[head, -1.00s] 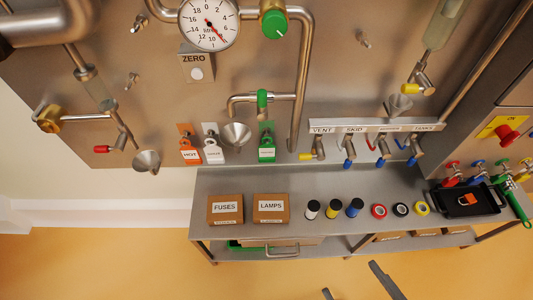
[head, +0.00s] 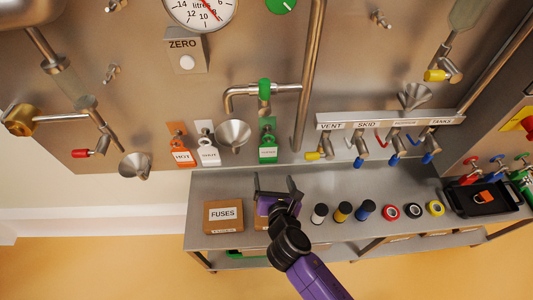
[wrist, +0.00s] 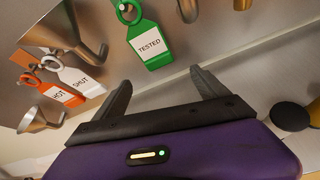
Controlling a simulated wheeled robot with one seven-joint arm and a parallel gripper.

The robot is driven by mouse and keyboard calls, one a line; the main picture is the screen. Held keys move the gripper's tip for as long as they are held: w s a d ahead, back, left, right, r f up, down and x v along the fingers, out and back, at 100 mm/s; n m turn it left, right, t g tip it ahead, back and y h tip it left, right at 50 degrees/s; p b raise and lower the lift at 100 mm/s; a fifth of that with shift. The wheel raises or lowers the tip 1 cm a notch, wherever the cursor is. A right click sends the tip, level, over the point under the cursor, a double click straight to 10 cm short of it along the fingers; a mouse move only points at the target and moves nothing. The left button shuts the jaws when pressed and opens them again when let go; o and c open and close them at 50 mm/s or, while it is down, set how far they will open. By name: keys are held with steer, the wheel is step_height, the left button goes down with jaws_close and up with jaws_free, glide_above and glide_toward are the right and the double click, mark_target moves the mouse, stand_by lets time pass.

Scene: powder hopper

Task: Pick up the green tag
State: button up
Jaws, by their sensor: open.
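The green tag (head: 268,151) hangs by its loop on the steel panel, below the green-handled tap. In the wrist view the green tag (wrist: 149,45) reads "TESTED" and hangs ahead of the fingers, nearer the left one. My gripper (head: 278,184) is open and empty, below the tag in the head view and apart from it. In the wrist view my gripper (wrist: 158,85) shows its two dark fingers spread wide, with nothing between them.
An orange HOT tag (head: 182,155) and a white SHUT tag (head: 209,154) hang left of a steel funnel (head: 233,134). The shelf holds a FUSES box (head: 223,216), a box behind my gripper, several rolls and a black tray (head: 482,200).

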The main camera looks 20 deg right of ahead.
mark_target(268, 155)
steer(key=w+d, duration=0.1)
steer(key=w, duration=0.2)
steer(key=w+d+f+n+b, duration=0.1)
steer(key=w, duration=0.3)
steer(key=w+f+n+b, duration=0.1)
steer(key=w, duration=0.2)
steer(key=shift+w+d+f+h, duration=0.2)
steer(key=shift+w+d+h, duration=0.15)
steer(key=shift+d+h, duration=0.05)
steer(key=c, duration=1.4)
steer(key=shift+r, duration=0.1)
steer(key=shift+r, duration=0.25)
steer(key=s+a, duration=0.2)
steer(key=s, duration=0.3)
steer(key=s+a+r+p, duration=0.1)
steer(key=s, duration=0.5)
steer(key=s+a, duration=0.2)
steer(key=s, duration=0.4)
steer(key=shift+s+a+r+p, duration=0.1)
steer(key=shift+a+r+p, duration=0.05)
steer(key=shift+a+p, duration=0.15)
